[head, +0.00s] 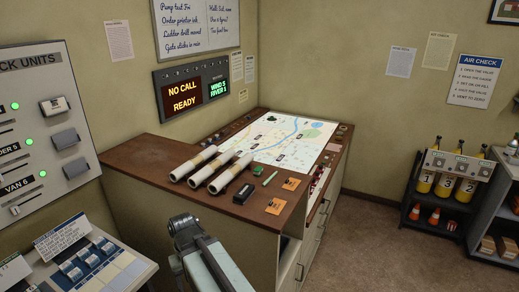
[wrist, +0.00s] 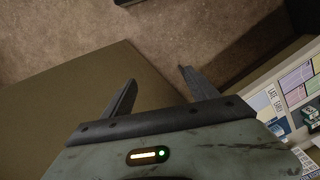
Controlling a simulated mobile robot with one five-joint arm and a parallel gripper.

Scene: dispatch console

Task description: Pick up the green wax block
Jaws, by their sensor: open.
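In the head view a small light-green stick (head: 269,178) lies on the brown console top, right of the white rolls. It may be the green wax block, but it is too small to be sure. A dark green lump (head: 272,118) sits at the far edge of the map. My gripper (wrist: 158,80) is open and empty in the wrist view, its fingers wide apart over carpet and a plain olive-brown surface. No green block shows there. In the head view my arm is low in front of the console, well short of the stick.
Several white rolls (head: 211,171), a dark box (head: 244,194) and orange cards (head: 273,206) crowd the console top (head: 150,160) near the stick. A lit map (head: 283,140) lies behind. A sloped panel (head: 85,265) stands at lower left. Carpet (head: 370,240) is clear at right.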

